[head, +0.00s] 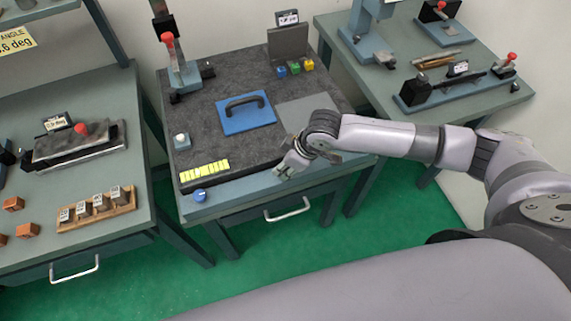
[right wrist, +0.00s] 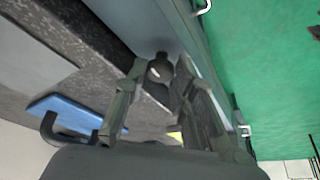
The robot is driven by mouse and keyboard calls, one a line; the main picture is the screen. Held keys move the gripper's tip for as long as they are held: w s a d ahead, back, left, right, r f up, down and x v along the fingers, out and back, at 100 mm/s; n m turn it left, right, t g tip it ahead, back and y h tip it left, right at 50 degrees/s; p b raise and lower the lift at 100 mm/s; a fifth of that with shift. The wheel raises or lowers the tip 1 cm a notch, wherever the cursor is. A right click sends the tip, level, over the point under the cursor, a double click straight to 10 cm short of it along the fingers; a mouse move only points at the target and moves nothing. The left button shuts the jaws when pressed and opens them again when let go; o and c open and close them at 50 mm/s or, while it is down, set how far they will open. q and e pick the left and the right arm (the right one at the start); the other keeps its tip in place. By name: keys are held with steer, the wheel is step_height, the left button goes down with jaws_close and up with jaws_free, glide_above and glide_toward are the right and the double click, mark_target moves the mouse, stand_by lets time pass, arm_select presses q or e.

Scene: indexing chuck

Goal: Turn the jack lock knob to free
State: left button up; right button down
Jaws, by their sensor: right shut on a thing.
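A dark round knob (right wrist: 160,68), which I take to be the jack lock knob, shows between the fingertips of my right gripper in the right wrist view. My right gripper (right wrist: 161,76) is shut on it at the front edge of the middle bench. In the head view my right gripper (head: 283,170) is at that same edge and hides the knob. Any marking for free or locked cannot be read. A blue knob (head: 200,195) sits farther left on the front edge, apart from the gripper. My left gripper is not in view.
A drawer handle (head: 287,210) is below the edge. Side benches (head: 75,175) stand left and right; the green floor is clear.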

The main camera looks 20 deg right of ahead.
steer(key=shift+r+n+y+p, duration=0.1)
steer(key=shift+n+y+p, duration=0.25)
steer(key=shift+n, duration=0.35)
steer(key=shift+w+n+g, duration=0.15)
steer(key=shift+n+g, duration=0.25)
steer(key=shift+n, duration=0.4)
steer(key=n+g, duration=0.1)
steer(key=n, duration=0.1)
steer(key=shift+w+n+y, duration=0.1)
steer(key=shift+n+y, duration=0.15)
steer(key=shift+n, duration=0.05)
steer(key=n+b, duration=0.1)
steer(key=n+g, duration=0.1)
steer(key=n, duration=0.1)
steer(key=shift+w+f+n+b, duration=0.2)
steer(key=shift+n+b, duration=0.1)
steer(key=shift+b, duration=0.1)
steer(key=n+g+b, duration=0.1)
steer(key=n+b, duration=0.1)
steer(key=n, duration=0.1)
steer(key=shift+n+g, duration=0.4)
steer(key=n+b, duration=0.1)
steer(key=n, duration=0.1)
steer(key=n+g+h+b, duration=0.1)
steer(key=n, duration=0.1)
steer(key=shift+w+r+n+g, duration=0.1)
steer(key=shift+w+n+g, duration=0.05)
steer(key=shift+n+g, duration=0.2)
steer(key=shift+n+b, duration=0.25)
steer(key=shift+b, duration=0.05)
